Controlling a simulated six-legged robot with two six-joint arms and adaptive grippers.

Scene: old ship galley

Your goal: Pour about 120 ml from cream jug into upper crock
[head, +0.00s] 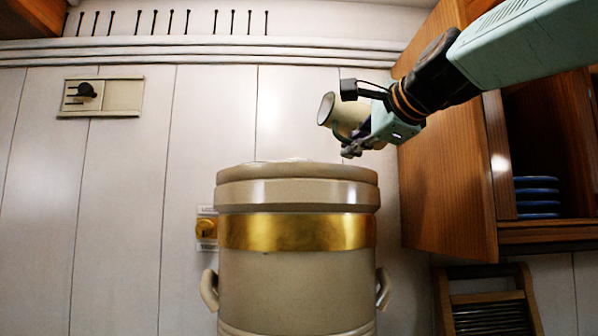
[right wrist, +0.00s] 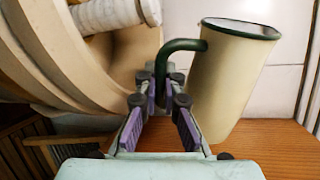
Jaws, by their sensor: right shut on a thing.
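The cream jug (head: 345,117) is in the air above and just right of the crock's rim. It lies tilted well over, with its mouth facing left. My right gripper (head: 360,142) is shut on its green handle, which shows in the right wrist view (right wrist: 184,45) beside the jug's cream body (right wrist: 228,80). The upper crock (head: 298,193) is the large tan vessel in the middle, with a thick rim and a gold band below. Its inside is hidden in the head view, and no stream of liquid shows. My left gripper is not in view.
An open wooden cabinet door (head: 440,165) stands close right of the crock, under my right arm. Blue plates (head: 537,196) are stacked inside the cabinet. A slatted wooden rack (head: 488,300) is at lower right.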

